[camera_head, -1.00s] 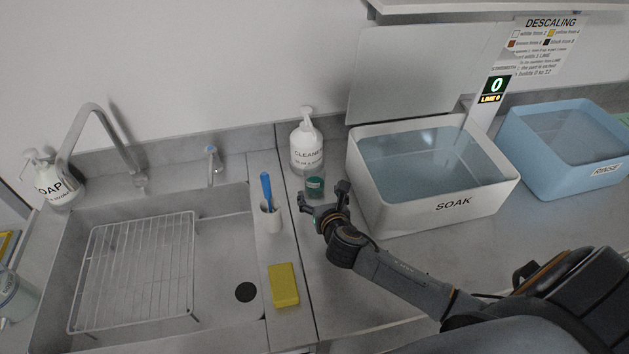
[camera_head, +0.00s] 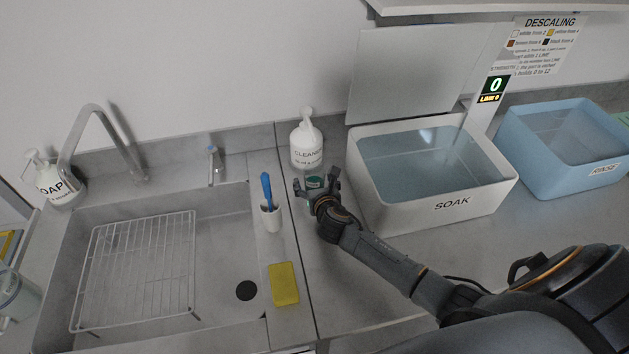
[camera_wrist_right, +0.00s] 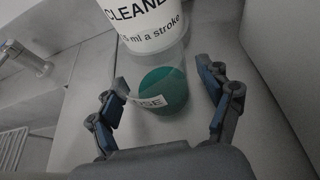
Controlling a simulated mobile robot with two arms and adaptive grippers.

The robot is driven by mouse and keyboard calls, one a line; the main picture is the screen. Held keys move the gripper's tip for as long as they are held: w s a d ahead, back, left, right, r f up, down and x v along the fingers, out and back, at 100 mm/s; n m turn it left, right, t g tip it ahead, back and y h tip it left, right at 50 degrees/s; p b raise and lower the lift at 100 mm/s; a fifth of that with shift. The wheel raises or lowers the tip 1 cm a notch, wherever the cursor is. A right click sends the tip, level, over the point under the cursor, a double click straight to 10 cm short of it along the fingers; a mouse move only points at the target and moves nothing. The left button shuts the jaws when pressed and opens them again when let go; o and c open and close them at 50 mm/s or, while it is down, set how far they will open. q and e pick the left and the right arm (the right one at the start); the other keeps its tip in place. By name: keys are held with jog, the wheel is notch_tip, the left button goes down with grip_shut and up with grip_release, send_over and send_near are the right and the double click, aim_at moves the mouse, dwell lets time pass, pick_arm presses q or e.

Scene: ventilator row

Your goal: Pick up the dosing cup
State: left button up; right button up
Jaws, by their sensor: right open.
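The dosing cup (camera_wrist_right: 160,95) is a small clear cup with green liquid in it and a white label, partly readable as "SE". It stands upright on the counter just in front of the cleaner bottle. In the head view the cup (camera_head: 314,182) shows as a small green patch, partly hidden by my right gripper (camera_head: 316,186). In the right wrist view my right gripper (camera_wrist_right: 168,100) is open, one finger on each side of the cup, with gaps between fingers and cup. My left gripper is not in view.
The white cleaner bottle (camera_head: 306,142) stands right behind the cup. The white SOAK tub (camera_head: 440,205) is close on the right, with the blue RINSE tub (camera_head: 570,170) beyond. On the left are a brush holder (camera_head: 270,217), a yellow sponge (camera_head: 284,284) and the sink with a wire rack (camera_head: 135,265).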

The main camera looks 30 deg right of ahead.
aim_at(312, 169)
jog(key=c, duration=1.3)
jog(key=shift+r, duration=0.2)
jog(key=shift+r+p, duration=0.3)
jog(key=shift+r, duration=1.25)
jog(key=s+r+b, duration=0.1)
jog(key=s+r, duration=0.8)
jog(key=s, duration=0.4)
jog(key=shift+s+d+r, duration=0.2)
jog(key=shift+s+r, duration=0.1)
